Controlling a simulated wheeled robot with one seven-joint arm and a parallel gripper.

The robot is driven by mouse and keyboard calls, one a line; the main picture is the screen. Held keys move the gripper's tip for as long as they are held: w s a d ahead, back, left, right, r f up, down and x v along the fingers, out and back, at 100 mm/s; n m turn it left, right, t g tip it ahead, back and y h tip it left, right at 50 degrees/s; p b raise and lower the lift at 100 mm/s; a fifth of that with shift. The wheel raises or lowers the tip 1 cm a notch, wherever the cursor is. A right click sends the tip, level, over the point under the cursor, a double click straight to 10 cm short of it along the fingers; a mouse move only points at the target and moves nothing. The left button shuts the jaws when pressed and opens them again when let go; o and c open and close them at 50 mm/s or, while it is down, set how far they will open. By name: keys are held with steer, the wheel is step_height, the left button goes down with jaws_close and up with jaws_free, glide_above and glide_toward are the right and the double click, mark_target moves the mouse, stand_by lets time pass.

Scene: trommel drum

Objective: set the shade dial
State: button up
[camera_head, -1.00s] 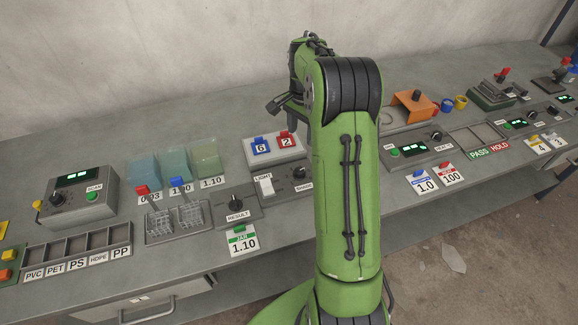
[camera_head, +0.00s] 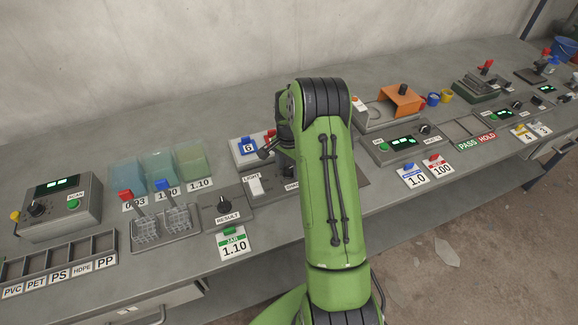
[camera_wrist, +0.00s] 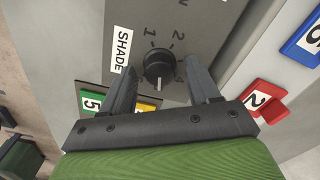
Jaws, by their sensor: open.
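The shade dial (camera_wrist: 158,66) is a round black knob on a grey panel, beside a white SHADE label (camera_wrist: 122,48). Its white mark points down in the wrist view, toward my gripper's base. Digits 1 and 2 show above the knob; a digit at its right is partly covered by my finger. My gripper (camera_wrist: 162,76) is open, one finger on each side of the knob; I cannot tell whether they touch it. In the head view, my arm hides the dial, and part of my gripper (camera_head: 266,152) shows at the panel's left.
A blue tag (camera_wrist: 302,40) and a red tag (camera_wrist: 262,100) stand close at the right in the wrist view; a green tag (camera_wrist: 92,102) is at the left. In the head view, a LIGHT switch (camera_head: 254,184) and RESULT dial (camera_head: 222,203) lie left of my arm.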

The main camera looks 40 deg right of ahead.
steer(key=c, duration=1)
steer(key=shift+c, duration=0.2)
